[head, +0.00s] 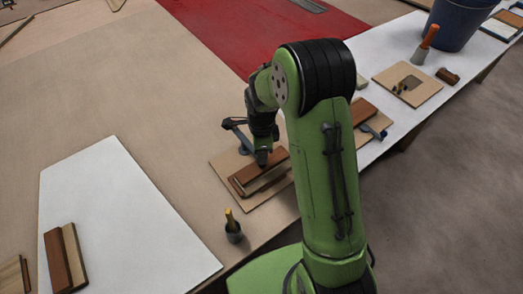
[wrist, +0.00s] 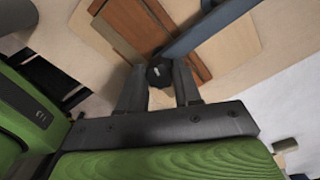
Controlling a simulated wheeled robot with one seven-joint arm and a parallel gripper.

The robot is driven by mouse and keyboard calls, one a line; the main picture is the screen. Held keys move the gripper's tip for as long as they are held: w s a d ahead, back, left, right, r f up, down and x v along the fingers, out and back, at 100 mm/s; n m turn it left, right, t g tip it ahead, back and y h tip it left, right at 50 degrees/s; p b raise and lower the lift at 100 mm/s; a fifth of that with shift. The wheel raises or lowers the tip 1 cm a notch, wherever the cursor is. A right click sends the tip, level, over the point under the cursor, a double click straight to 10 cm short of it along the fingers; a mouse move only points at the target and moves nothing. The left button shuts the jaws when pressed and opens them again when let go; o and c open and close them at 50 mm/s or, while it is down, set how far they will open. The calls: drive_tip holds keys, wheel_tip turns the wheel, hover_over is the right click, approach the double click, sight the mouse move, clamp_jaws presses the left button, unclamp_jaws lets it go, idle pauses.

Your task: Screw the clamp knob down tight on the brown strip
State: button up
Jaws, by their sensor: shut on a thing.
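The brown strip (head: 268,169) lies on a light wooden board on the bench in the head view. It also shows as a reddish-brown piece in the wrist view (wrist: 135,27). A blue-grey clamp (head: 234,124) stands at the strip, and its bar (wrist: 210,28) crosses the wrist view. My gripper (wrist: 159,82) points down over the strip. Its two fingers are shut on the dark clamp knob (wrist: 159,73). The knob's underside and its contact with the strip are hidden. In the head view my gripper (head: 262,158) is small and partly covered by my arm.
A small dark pot with a yellow-handled tool (head: 233,226) stands near the bench edge. A white panel (head: 120,220) with brown strips lies at left. Another clamped board (head: 372,130), a square board (head: 407,84) and a blue bucket (head: 458,20) are at right.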

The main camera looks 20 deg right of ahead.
drive_tip(key=o, duration=1)
drive_tip(key=shift+o, duration=0.2)
drive_tip(key=shift+r, duration=0.1)
wheel_tip(320, 180, up, 16)
drive_tip(key=p, duration=0.3)
drive_tip(key=shift+p, duration=0.35)
drive_tip(key=s+r+n+t, duration=0.3)
drive_tip(key=s+r+n, duration=0.55)
drive_tip(key=s, duration=0.25)
drive_tip(key=s+n+t, duration=0.2)
drive_tip(key=s+n, duration=0.9)
drive_tip(key=n, duration=0.1)
drive_tip(key=shift+s+t, duration=0.25)
drive_tip(key=shift+t, duration=0.05)
